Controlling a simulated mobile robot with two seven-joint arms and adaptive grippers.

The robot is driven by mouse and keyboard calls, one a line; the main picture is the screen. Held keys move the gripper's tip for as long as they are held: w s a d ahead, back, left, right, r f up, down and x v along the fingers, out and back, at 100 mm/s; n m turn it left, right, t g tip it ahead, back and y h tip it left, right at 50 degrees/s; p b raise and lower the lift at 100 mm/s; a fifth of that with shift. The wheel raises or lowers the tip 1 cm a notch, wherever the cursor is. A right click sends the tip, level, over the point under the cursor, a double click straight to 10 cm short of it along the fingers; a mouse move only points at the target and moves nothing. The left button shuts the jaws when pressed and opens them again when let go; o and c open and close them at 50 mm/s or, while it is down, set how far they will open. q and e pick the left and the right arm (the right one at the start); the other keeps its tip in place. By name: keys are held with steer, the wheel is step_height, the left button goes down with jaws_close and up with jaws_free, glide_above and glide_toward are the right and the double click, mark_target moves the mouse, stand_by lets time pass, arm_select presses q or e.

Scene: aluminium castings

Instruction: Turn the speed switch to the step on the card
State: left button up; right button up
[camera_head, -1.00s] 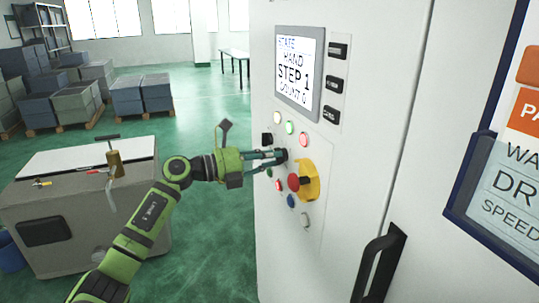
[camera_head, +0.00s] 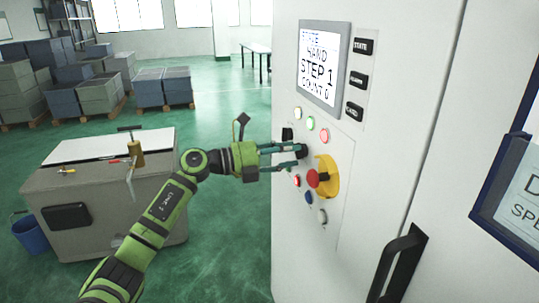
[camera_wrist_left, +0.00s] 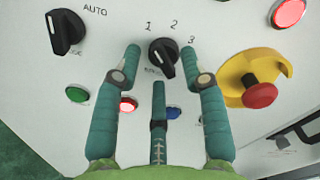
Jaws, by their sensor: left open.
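The speed switch (camera_wrist_left: 163,55) is a black knob on the white cabinet panel, with 1, 2 and 3 printed around its top; it also shows in the head view (camera_head: 302,151). Its exact pointing is hard to tell. My left gripper (camera_wrist_left: 162,52) is open, a fingertip on each side of the knob; contact cannot be told. It also shows at the panel in the head view (camera_head: 299,154). The screen (camera_head: 322,66) reads HAND, STEP 1, COUNT 0. The card (camera_head: 518,195) is cut off at the right edge; its step number is out of view. My right gripper is not in view.
A red stop button with yellow surround (camera_wrist_left: 258,93) sits right of the switch. The AUTO mode knob (camera_wrist_left: 65,30) is left of it. Coloured buttons lie close around. A black door handle (camera_head: 398,265) sticks out below right.

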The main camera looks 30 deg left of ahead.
arm_select(q)
steer(key=v, duration=1.1)
steer(key=shift+s, duration=0.15)
steer(key=shift+a, duration=0.15)
steer(key=a+f+n+t+y, duration=0.15)
steer(key=f+n+y, duration=0.35)
steer(key=f+n, duration=0.85)
steer(key=a+f+n+t+y, duration=0.1)
steer(key=a+f+n+y, duration=0.35)
steer(key=f, duration=1.65)
steer(key=s+d+f+n+g+y, duration=0.25)
steer(key=s+f+n, duration=0.3)
steer(key=f, duration=0.45)
steer(key=s+d+f+n+g+y, duration=0.1)
steer(key=s+d+f+n+g, duration=0.2)
steer(key=s+f, duration=0.6)
steer(key=s+d+f+n+g, duration=0.2)
steer(key=s+d+f, duration=0.3)
steer(key=s, duration=0.5)
steer(key=s+d+f+n+g, duration=0.2)
steer(key=s+d+f+g, duration=0.2)
steer(key=s, duration=0.7)
steer(key=s+d+f+n+g+h, duration=0.1)
steer(key=s+d+f+n+g, duration=0.1)
steer(key=s+d+f, duration=0.6)
steer(key=shift+s+f+g, duration=0.7)
steer(key=shift+s+f, duration=0.15)
steer(key=shift+s, duration=0.3)
